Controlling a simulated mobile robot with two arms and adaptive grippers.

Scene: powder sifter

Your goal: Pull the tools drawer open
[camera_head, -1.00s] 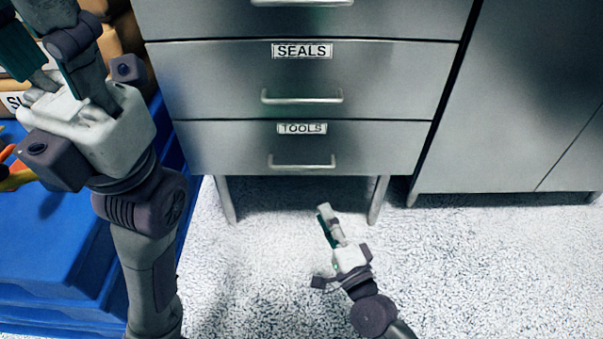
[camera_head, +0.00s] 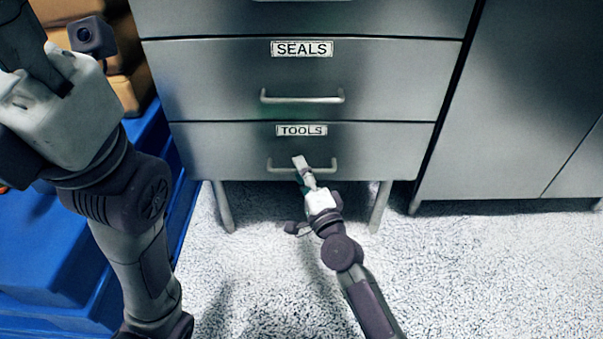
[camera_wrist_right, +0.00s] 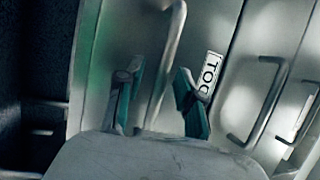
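The tools drawer (camera_head: 385,150) is the lowest in the grey metal cabinet, below the seals drawer, and its front looks flush. Its bar handle (camera_head: 325,167) lies level across the front. My right gripper (camera_head: 301,165) is in front of this handle, overlapping it in the head view. In the right wrist view my right gripper (camera_wrist_right: 157,100) has its fingers apart, with the handle (camera_wrist_right: 170,55) passing between them; contact cannot be told. The tools label (camera_wrist_right: 209,73) is partly hidden there. My left gripper (camera_head: 35,55) is at the upper left, its fingertips cut off by the frame.
The seals drawer (camera_head: 210,80) with its own handle (camera_head: 302,98) is just above. A cabinet (camera_head: 510,110) stands at the right. Blue bins (camera_head: 45,240) and brown boxes (camera_head: 130,88) are at the left. Speckled floor (camera_head: 480,280) is clear in front.

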